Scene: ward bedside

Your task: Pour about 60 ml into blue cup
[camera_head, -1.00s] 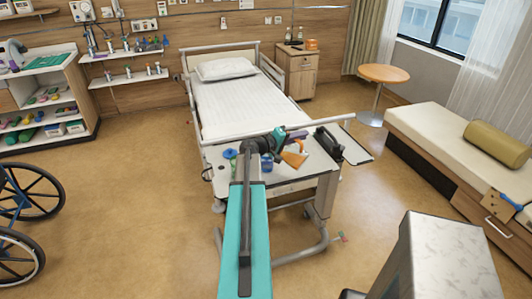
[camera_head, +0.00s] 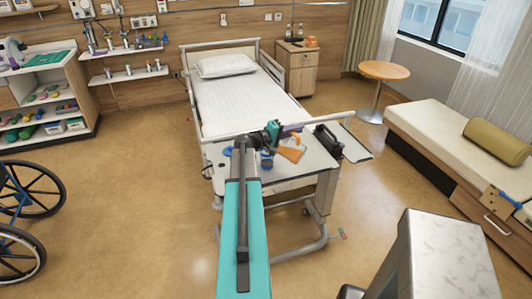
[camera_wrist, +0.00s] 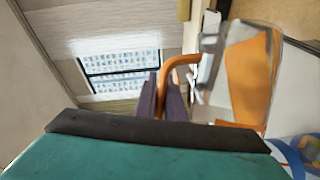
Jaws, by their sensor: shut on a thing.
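My gripper (camera_head: 293,127) is above the overbed table (camera_head: 310,172) in the head view. In the wrist view its dark purple fingers (camera_wrist: 165,98) are shut on the orange handle of a clear jug (camera_wrist: 208,95). The jug looks tilted in that view, with orange in its body. In the head view the orange of the jug (camera_head: 291,153) shows just below my fingers. The blue cup (camera_head: 267,160) stands on the table, left of the jug and partly behind my arm. Blue and white shapes at the wrist view's lower right are cut off. I cannot tell the liquid level.
Another blue item (camera_head: 235,160) shows beside my arm on the table's left. A dark caddy-like object (camera_head: 327,140) stands at the table's right end. The bed (camera_head: 240,100) lies behind the table. A wheelchair (camera_head: 25,215) is at the left. Open floor lies between.

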